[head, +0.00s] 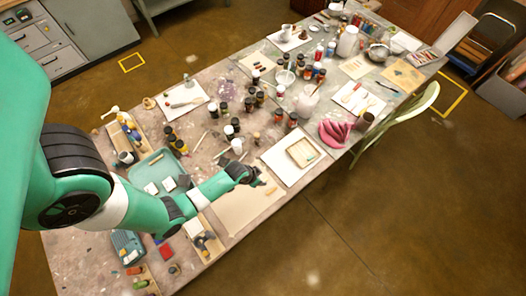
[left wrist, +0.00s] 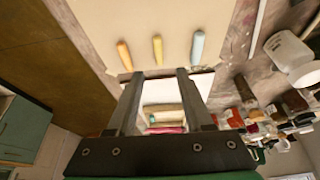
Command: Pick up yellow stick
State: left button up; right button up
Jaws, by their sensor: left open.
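The yellow stick (left wrist: 157,49) lies on a tan sheet (left wrist: 165,20) in the left wrist view, between an orange stick (left wrist: 124,55) on its left and a light blue stick (left wrist: 197,45) on its right. My left gripper (left wrist: 159,72) is open and empty. The yellow stick appears just beyond its fingertips, roughly midway between them, and not between the fingers. In the head view my left gripper (head: 259,181) is over the tan sheet (head: 235,212), and an orange-coloured stick (head: 271,190) shows beside it. The gripper hides part of that area. My right gripper is not in view.
A white sheet with a shallow tray (head: 303,151) lies right of the gripper. A clear cup (left wrist: 290,52) stands to the right in the left wrist view.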

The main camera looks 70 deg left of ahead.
pick_arm(q)
jog(key=shift+f, duration=0.2)
jog(key=b+x, duration=0.3)
jog(key=x, duration=0.2)
jog(key=shift+s+f, duration=0.1)
jog(key=shift+f, duration=0.05)
jog(key=shift+d, duration=0.1)
jog(key=shift+c, duration=0.2)
grip_shut()
